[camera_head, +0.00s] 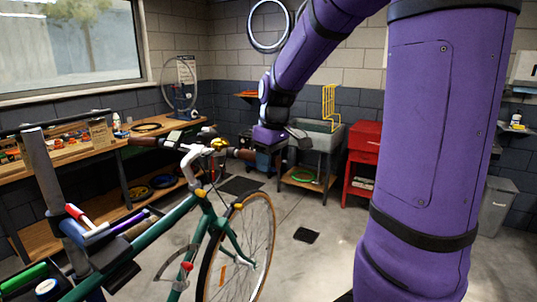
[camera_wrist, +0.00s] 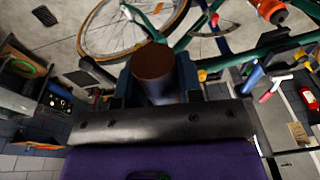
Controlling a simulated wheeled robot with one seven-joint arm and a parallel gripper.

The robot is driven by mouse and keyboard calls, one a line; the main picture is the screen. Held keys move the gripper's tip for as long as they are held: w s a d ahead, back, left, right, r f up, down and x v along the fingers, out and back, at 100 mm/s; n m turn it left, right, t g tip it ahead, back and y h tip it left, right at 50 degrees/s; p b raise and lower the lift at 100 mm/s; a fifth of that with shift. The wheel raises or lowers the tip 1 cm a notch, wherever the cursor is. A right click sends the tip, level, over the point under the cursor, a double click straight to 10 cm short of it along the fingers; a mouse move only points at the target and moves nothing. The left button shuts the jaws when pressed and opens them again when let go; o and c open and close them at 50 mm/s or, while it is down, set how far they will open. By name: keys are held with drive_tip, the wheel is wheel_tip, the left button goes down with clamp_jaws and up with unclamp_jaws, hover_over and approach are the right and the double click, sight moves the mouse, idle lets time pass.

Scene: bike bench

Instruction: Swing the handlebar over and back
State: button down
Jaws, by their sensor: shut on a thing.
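My gripper (camera_head: 264,156) is at the outer end of the brown right grip. In the wrist view the brown grip (camera_wrist: 153,66) stands between the two fingers of my gripper (camera_wrist: 155,85), which are shut on it. The wheel (camera_wrist: 135,28) and green frame show beyond it. The contact faces of the fingers are partly hidden.
A wooden workbench (camera_head: 75,156) with tools runs along the left wall under the window. A grey sink (camera_head: 316,150) and a red cabinet (camera_head: 362,165) stand at the back. A repair stand post (camera_head: 42,165) and tool tray are at the left front. Floor right of the wheel is mostly clear.

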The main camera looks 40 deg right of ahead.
drive_tip(key=shift+s+a+f+m, duration=0.3)
drive_tip(key=shift+s+a, duration=0.1)
drive_tip(key=shift+a, duration=0.2)
drive_tip(key=shift+s+a+f+m, duration=0.15)
drive_tip(key=shift+s+a+m, duration=0.2)
drive_tip(key=shift+a, duration=0.2)
drive_tip(key=c, duration=0.8)
unclamp_jaws()
drive_tip(key=shift+r, duration=0.1)
drive_tip(key=r, duration=0.3)
drive_tip(key=s+r, duration=0.1)
drive_tip(key=r, duration=0.6)
drive_tip(key=shift+s+d+r, duration=0.2)
drive_tip(key=shift+s+d, duration=0.2)
